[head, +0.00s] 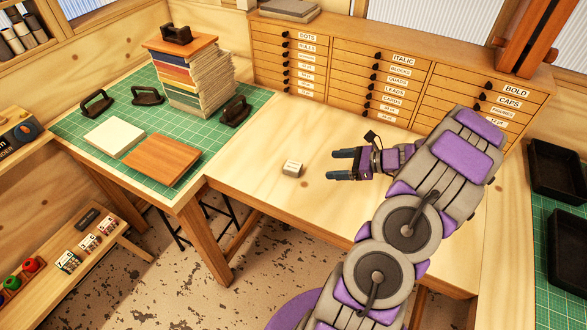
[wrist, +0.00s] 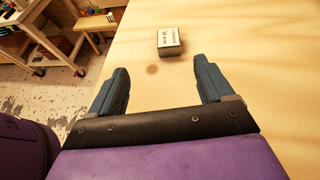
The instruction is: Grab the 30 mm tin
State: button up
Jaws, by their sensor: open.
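A small tin (head: 292,168) with a pale label stands on the light wooden table (head: 262,135), left of my gripper in the head view. In the wrist view the tin (wrist: 168,41) has a white printed top and a dark side. The print is too small to read for certain. My gripper (head: 343,164) is open and empty, its blue-grey fingers pointing left toward the tin with a gap between. In the wrist view the tin lies ahead of the fingertips of my gripper (wrist: 160,78), between their lines and nearer the right finger.
A drawer cabinet (head: 395,75) stands along the back of the table. A green cutting mat (head: 75,128) at left holds a book stack (head: 192,82), a wooden board (head: 160,160) and black-handled tools. Black trays (head: 558,172) lie at right. The table around the tin is clear.

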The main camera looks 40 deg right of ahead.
aim_at(296, 167)
jog(key=shift+s+d+f+m, duration=0.3)
jog(key=shift+d+f, duration=0.1)
jog(key=shift+d, duration=0.25)
jog(key=shift+w+f+t, duration=0.1)
jog(key=shift+f+t, duration=0.1)
jog(key=shift+t, duration=0.1)
jog(key=shift+h, duration=0.3)
jog(key=b+x, duration=0.2)
jog(key=x, duration=0.9)
jog(key=shift+w+a+f+b, duration=0.15)
jog(key=shift+w+b, duration=0.05)
jog(key=shift+b, duration=0.1)
jog(key=shift+b+x, duration=0.75)
jog(key=shift+x, duration=1.9)
jog(key=shift+s+f, duration=0.1)
jog(key=c, duration=1.1)
